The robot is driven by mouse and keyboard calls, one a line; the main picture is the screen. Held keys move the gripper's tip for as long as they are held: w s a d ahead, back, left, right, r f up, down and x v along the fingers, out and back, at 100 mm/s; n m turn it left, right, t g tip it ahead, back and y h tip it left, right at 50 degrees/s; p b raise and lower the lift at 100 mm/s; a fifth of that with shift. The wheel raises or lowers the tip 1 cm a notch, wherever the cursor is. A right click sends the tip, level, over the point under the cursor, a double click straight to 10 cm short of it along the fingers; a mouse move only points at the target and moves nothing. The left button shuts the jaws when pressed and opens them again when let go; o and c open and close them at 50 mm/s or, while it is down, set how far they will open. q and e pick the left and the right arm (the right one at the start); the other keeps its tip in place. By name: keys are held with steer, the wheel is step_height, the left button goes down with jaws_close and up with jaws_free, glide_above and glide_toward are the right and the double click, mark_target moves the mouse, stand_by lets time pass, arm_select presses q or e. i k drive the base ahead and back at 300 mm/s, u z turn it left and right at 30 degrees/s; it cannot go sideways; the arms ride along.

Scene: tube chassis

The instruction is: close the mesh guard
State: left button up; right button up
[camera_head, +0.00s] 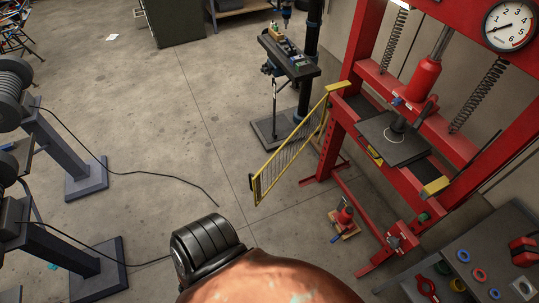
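The mesh guard (291,148) is a yellow-framed panel with a grey mesh. It stands open, swung out to the left from the left post of the red press (348,95). Its upper right end meets the press post by a yellow bracket (338,87), and its free end hangs over the floor at the lower left. The front of the press is uncovered, with its plate (392,140) and red cylinder (423,78) in plain sight. Neither of my grippers is in view.
A red bottle jack (345,215) stands on the floor before the press. A work table (485,240) with coloured rings is at the lower right. A drill press (290,60) stands behind the guard. Bench grinders (12,85) and cables are at the left.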

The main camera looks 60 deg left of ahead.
mark_target(257, 177)
steer(key=k, duration=0.8)
steer(key=u, duration=2.4)
steer(key=i, duration=2)
steer(key=z, duration=4.1)
steer(key=k, duration=0.4)
steer(key=z, duration=0.05)
